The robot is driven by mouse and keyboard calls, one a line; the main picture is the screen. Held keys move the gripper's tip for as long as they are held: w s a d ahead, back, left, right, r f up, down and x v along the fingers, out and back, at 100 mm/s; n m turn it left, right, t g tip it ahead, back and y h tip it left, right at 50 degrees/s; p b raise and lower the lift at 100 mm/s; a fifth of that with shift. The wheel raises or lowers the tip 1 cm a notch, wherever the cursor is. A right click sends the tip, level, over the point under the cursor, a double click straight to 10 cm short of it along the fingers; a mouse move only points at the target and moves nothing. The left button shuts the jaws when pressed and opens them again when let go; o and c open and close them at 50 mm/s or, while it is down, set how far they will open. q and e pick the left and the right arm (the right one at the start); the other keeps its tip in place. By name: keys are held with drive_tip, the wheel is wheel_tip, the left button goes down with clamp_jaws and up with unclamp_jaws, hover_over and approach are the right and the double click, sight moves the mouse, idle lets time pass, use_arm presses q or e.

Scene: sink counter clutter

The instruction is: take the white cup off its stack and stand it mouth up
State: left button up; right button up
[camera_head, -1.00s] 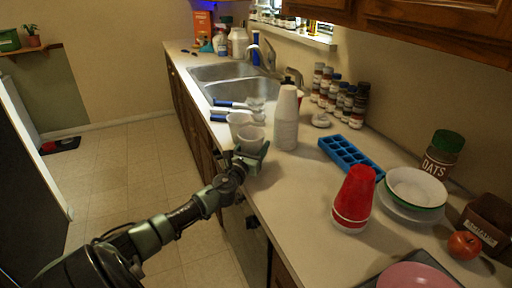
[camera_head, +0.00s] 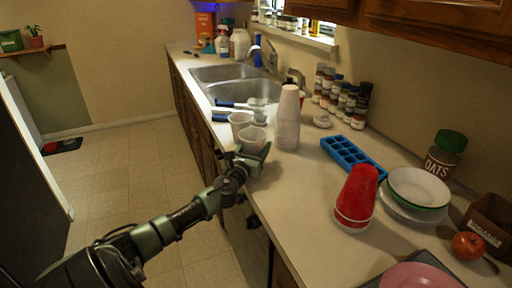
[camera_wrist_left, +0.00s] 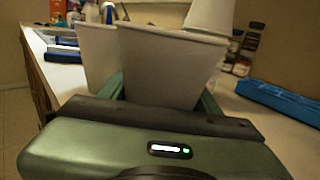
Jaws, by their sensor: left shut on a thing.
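My left gripper (camera_head: 252,158) is shut on a white cup (camera_head: 252,139) at the counter's front edge. The cup is mouth up and nearly upright; I cannot tell whether its base touches the counter. In the left wrist view this cup (camera_wrist_left: 165,65) rises between the fingers of the gripper (camera_wrist_left: 165,98), which hide its lower part. A second white cup (camera_head: 239,121) stands mouth up just behind it and also shows in the left wrist view (camera_wrist_left: 96,52). A tall stack of white cups (camera_head: 287,122) stands mouth down to the right. My right gripper is out of view.
Blue-handled utensils (camera_head: 232,104) lie by the sink (camera_head: 245,92). A blue ice tray (camera_head: 352,156), a red cup stack (camera_head: 357,194), bowls (camera_head: 418,188) and an apple (camera_head: 467,245) are to the right. Bare counter (camera_head: 290,180) lies before the white stack.

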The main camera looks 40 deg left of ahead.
use_arm(q)
drive_tip(key=shift+d+f, duration=0.15)
drive_tip(key=shift+f, duration=0.45)
drive_tip(key=o, duration=1.4)
drive_tip(key=shift+s+f, duration=0.1)
drive_tip(key=shift+f, duration=0.05)
drive_tip(key=shift+d+f, duration=0.1)
drive_tip(key=v, duration=0.6)
drive_tip(key=shift+s+d+r, duration=0.1)
drive_tip(key=shift+s+r, duration=0.2)
drive_tip(key=shift+s, duration=0.05)
drive_tip(key=shift+s+r, duration=0.15)
drive_tip(key=shift+s, duration=0.25)
drive_tip(key=shift+d+r, duration=0.1)
drive_tip(key=shift+r, duration=0.15)
